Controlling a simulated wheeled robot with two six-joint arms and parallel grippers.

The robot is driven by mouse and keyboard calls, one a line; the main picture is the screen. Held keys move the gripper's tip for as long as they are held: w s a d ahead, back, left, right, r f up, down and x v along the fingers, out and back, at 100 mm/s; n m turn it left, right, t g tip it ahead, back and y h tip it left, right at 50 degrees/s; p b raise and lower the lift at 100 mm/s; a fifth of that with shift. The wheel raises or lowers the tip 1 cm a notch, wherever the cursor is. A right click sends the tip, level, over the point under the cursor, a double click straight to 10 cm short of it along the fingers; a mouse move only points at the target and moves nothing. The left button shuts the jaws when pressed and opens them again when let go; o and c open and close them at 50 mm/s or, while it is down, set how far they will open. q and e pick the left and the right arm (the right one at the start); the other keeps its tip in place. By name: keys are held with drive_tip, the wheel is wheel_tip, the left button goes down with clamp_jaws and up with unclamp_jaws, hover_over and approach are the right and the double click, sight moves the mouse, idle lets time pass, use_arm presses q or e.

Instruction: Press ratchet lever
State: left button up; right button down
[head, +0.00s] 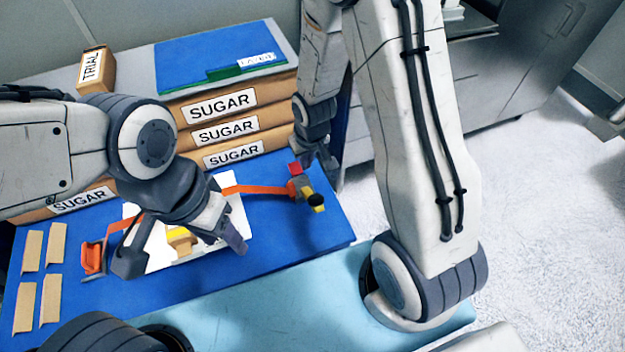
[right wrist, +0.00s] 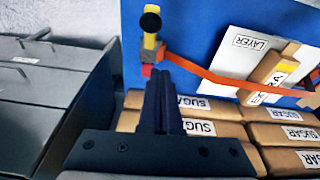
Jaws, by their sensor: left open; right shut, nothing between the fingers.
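The ratchet (head: 303,186) sits at the right end of an orange strap (head: 258,189) on the blue mat. It has a yellow lever (right wrist: 150,42) with a round black knob (right wrist: 150,21) and a red part (right wrist: 148,71). My right gripper (head: 328,166) is shut and empty, beside the ratchet; in the right wrist view its fingertips appear just below the red part. Whether they touch it cannot be told. My left gripper (head: 185,255) is open above a tan box with a yellow band (head: 180,240), partly hiding it and the strap.
Stacked SUGAR packs (head: 228,128) stand behind the mat (head: 310,233). A white LAYER sheet (right wrist: 243,62) lies under the strapped box. Several tan pieces (head: 50,298) and an orange holder (head: 92,257) lie at left. A TRIAL box (head: 97,70) stands at the back.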

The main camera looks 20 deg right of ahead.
drive_tip(key=shift+m, duration=0.4)
drive_tip(key=d+f, duration=0.1)
drive_tip(key=w+d+f, duration=0.1)
drive_tip(key=f, duration=0.1)
drive_tip(key=shift+d, duration=0.35)
drive_tip(key=shift+w, duration=0.1)
drive_tip(key=b, duration=0.1)
hover_over(313, 194)
drive_tip(key=s+x, duration=0.1)
drive_tip(key=x, duration=0.3)
drive_tip(key=s+x, duration=0.1)
drive_tip(key=x, duration=0.6)
drive_tip(key=shift+s+d+f, duration=0.1)
drive_tip(key=shift+s+f, duration=0.25)
drive_tip(key=shift+f, duration=0.3)
drive_tip(key=shift+s+f, duration=0.3)
drive_tip(key=shift+f, duration=0.2)
